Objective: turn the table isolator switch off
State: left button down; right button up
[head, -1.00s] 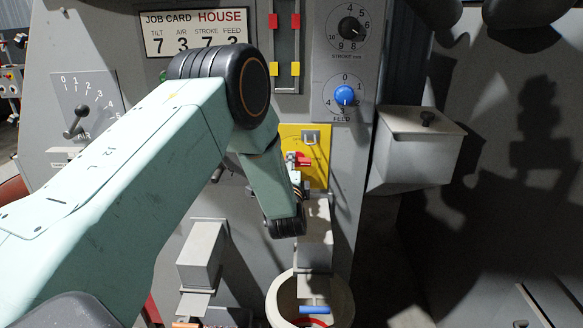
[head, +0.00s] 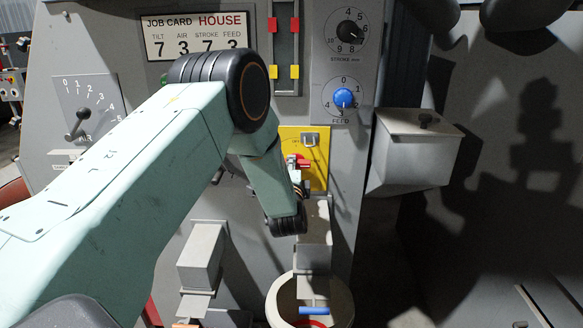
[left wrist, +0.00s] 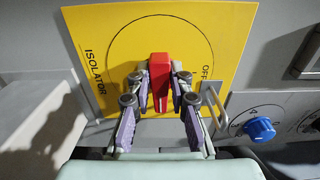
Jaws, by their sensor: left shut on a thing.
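The isolator is a yellow plate (head: 318,178) on the grey machine front, with a red handle (head: 304,161). In the left wrist view the plate (left wrist: 225,30) carries a thin circle, the word ISOLATOR at left and OFF at right. The red handle (left wrist: 160,72) runs upright there, pointing at neither word; in the head view it lies about level. My left gripper (left wrist: 160,85) is shut on the handle, one finger on each side. In the head view my left arm hides part of the plate and most of the gripper (head: 298,168). My right gripper is not in view.
A metal hasp (head: 311,140) sticks out of the plate near the handle. The blue FEED knob (head: 343,97) is above, and a grey lidded box (head: 412,160) juts out at right. A pale bucket (head: 342,303) with blue and red pieces stands below.

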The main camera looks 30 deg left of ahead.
pick_arm(q)
jog(key=shift+r+n, duration=0.1)
jog(key=shift+n, duration=0.2)
jog(key=shift+w+d+f+n+b, duration=0.15)
jog(key=shift+n+b, duration=0.25)
jog(key=shift+n, duration=2.45)
jog(key=shift+w+d+f+n+b, duration=0.15)
jog(key=shift+n+b, duration=0.3)
jog(key=shift+n, duration=2.35)
jog(key=shift+w+d+n+b, duration=0.2)
jog(key=shift+n+b, duration=0.2)
jog(key=shift+n, duration=2.75)
jog(key=c, duration=1.7)
grip_release()
jog(key=o, duration=0.5)
jog(key=shift+f, duration=0.2)
jog(key=shift+s, duration=0.15)
jog(key=shift+s+f, duration=0.1)
